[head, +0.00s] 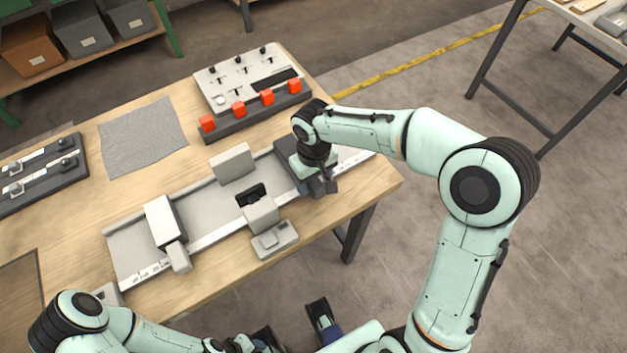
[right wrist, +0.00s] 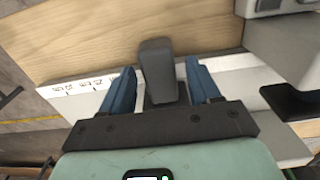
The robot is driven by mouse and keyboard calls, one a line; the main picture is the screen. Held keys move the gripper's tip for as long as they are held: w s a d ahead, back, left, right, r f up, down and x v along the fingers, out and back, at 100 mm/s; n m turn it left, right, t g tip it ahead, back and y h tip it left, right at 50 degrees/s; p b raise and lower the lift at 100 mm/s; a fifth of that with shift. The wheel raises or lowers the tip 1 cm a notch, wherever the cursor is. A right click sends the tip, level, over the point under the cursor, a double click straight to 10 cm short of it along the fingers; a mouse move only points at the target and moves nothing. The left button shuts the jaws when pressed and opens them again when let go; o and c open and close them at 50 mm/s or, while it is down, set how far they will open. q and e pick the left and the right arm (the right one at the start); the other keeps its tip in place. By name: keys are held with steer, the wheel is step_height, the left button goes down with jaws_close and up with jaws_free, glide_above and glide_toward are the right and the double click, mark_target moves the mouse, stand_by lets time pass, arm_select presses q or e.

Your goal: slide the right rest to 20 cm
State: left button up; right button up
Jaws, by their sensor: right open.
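The right rest (head: 287,158) is a dark grey block at the right part of the pale slide rail on the wooden table. My right gripper (head: 322,187) is over it and hides much of it in the head view. In the right wrist view, the rest's dark grey handle (right wrist: 157,62) stands between the two blue fingers of my open right gripper (right wrist: 162,88). Gaps show on both sides of the handle. A white scale strip (right wrist: 90,84) with small marks runs along the rail; I cannot read its numbers surely. My left gripper (head: 243,344) is low at the bottom edge, partly cut off.
A light grey left rest (head: 162,222) sits farther left on the rail. A grey upright plate (head: 232,163) and a grey block with a dark face (head: 262,214) stand mid-rail. Behind are a panel with red buttons (head: 239,109) and a grey cloth (head: 142,136).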

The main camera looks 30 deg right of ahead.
steer(key=shift+f, duration=0.3)
jaws_close()
steer(key=d, duration=0.2)
steer(key=d+p, duration=0.1)
steer(key=d, duration=0.3)
steer(key=shift+w, duration=0.25)
steer(key=shift+a, duration=0.15)
jaws_free()
